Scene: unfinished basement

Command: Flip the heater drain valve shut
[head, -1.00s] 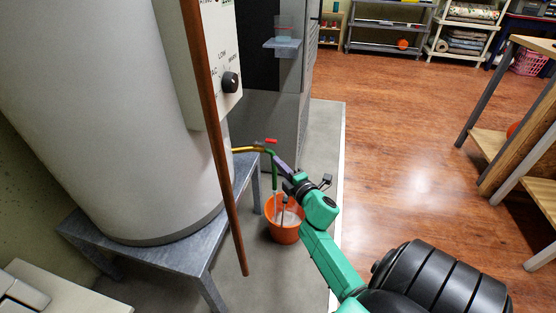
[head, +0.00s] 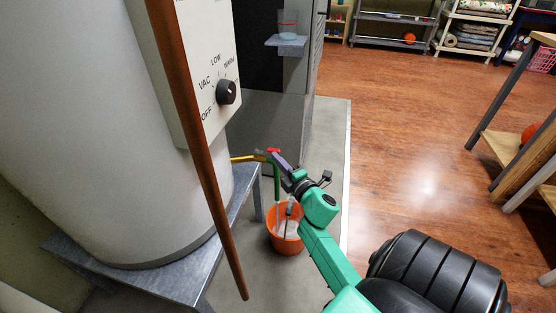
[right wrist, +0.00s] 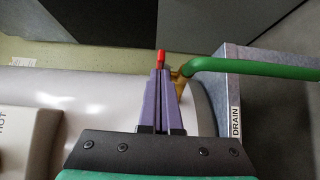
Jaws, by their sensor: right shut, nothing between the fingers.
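The drain valve's red lever (head: 273,150) sits at the end of a brass pipe (head: 245,158) low on the white heater tank (head: 110,130). My right gripper (head: 275,156) is at the lever, its purple fingers closed together and empty. In the right wrist view the red lever (right wrist: 161,57) shows just beyond the fingertips (right wrist: 160,71); whether they touch cannot be told. The brass valve body (right wrist: 179,82) is right of the fingers and partly hidden by them. My left gripper is not in view.
A green hose (right wrist: 250,67) runs from the valve toward an orange bucket (head: 286,240) below. A grey stand (head: 150,275) bears the tank. A copper pipe (head: 205,170) crosses in front of the tank. A dial panel (head: 205,75) is above. Open wood floor lies right.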

